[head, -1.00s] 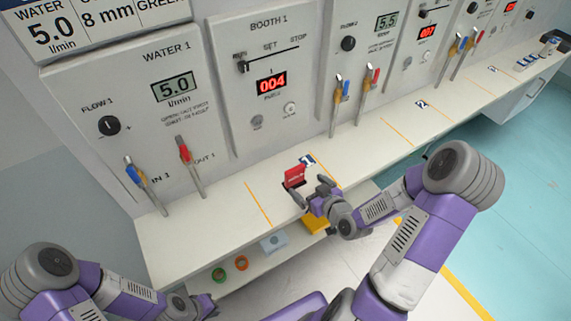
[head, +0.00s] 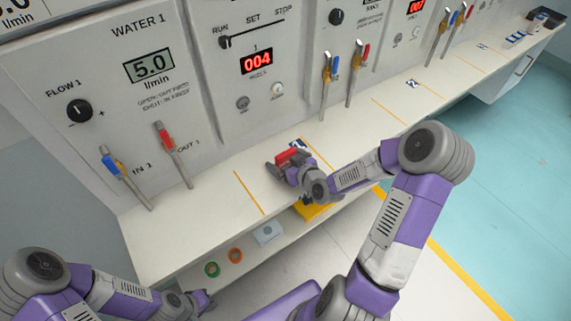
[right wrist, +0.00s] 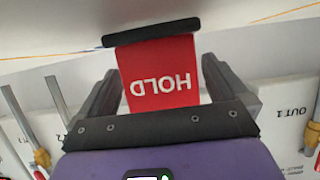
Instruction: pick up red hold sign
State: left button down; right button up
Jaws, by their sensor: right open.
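The red hold sign (head: 291,156) stands on the white bench top near the "1" label. In the right wrist view the sign (right wrist: 160,75) shows the word HOLD upside down, with its black base edge at the top. My right gripper (head: 282,167) is open around the sign. Its fingers (right wrist: 158,85) lie on either side of the red plate, with gaps showing between. My left gripper (head: 203,302) is low at the left, below the bench and away from the sign; its jaws are too small to read.
The bench (head: 195,215) runs along a panel wall with hose valves (head: 112,163) behind. On the shelf below are a green ring (head: 211,269), an orange ring (head: 235,255), a grey box (head: 268,233) and a yellow object (head: 313,211). Bench left of the sign is clear.

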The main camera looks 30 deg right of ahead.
jog(key=shift+c, duration=0.5)
jog(key=c, duration=0.9)
